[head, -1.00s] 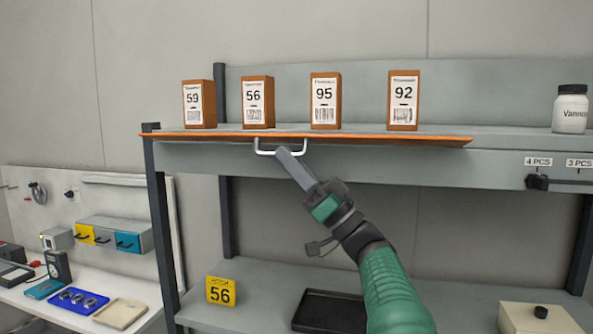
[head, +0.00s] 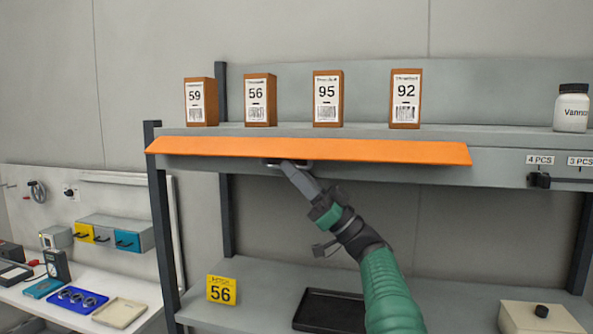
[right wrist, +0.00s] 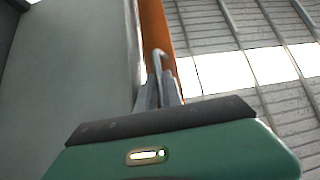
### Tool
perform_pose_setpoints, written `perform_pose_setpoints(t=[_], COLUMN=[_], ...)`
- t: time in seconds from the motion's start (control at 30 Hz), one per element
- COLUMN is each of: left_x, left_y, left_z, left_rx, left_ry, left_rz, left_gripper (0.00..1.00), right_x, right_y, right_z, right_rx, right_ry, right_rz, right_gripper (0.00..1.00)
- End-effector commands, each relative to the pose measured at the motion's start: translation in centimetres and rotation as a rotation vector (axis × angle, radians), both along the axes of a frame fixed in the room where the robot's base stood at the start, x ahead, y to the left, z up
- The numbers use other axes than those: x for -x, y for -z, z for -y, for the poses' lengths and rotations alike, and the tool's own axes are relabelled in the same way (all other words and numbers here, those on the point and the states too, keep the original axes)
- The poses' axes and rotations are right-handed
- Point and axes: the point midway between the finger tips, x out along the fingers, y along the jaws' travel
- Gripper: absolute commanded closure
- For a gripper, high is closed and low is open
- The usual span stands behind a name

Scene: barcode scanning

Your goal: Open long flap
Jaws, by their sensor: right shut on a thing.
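The long orange flap (head: 310,151) runs along the front edge of the upper shelf in the head view. Its orange face is tilted down toward me. My left gripper is not in view.
Boxes numbered 59 (head: 200,102), 56 (head: 260,100), 95 (head: 327,98) and 92 (head: 405,99) stand on the upper shelf (head: 480,142) behind the flap. A white bottle (head: 571,108) stands at right.

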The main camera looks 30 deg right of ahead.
Motion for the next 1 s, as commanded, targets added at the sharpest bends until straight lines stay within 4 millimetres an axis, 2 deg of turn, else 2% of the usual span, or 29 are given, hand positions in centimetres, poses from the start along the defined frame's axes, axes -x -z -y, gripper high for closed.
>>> perform_pose_setpoints(t=[0.5, 0.53, 0.67, 1.0], left_x=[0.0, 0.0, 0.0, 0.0], left_y=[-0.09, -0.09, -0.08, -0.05], left_z=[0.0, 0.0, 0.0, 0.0], left_rx=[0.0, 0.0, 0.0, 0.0], left_ry=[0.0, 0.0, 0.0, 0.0], left_rz=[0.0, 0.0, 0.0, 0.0], left_gripper=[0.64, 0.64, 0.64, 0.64], right_x=[-0.02, -0.02, 0.0, 0.07], right_y=[-0.28, -0.29, -0.24, -0.08], right_z=[-0.08, -0.08, -0.04, 0.32], right_rx=[-0.001, -0.001, -0.001, -0.003], right_ry=[-0.002, -0.002, -0.002, 0.001], right_rz=[0.004, 0.004, 0.004, 0.003], right_gripper=[1.0, 0.85, 0.68, 0.67])
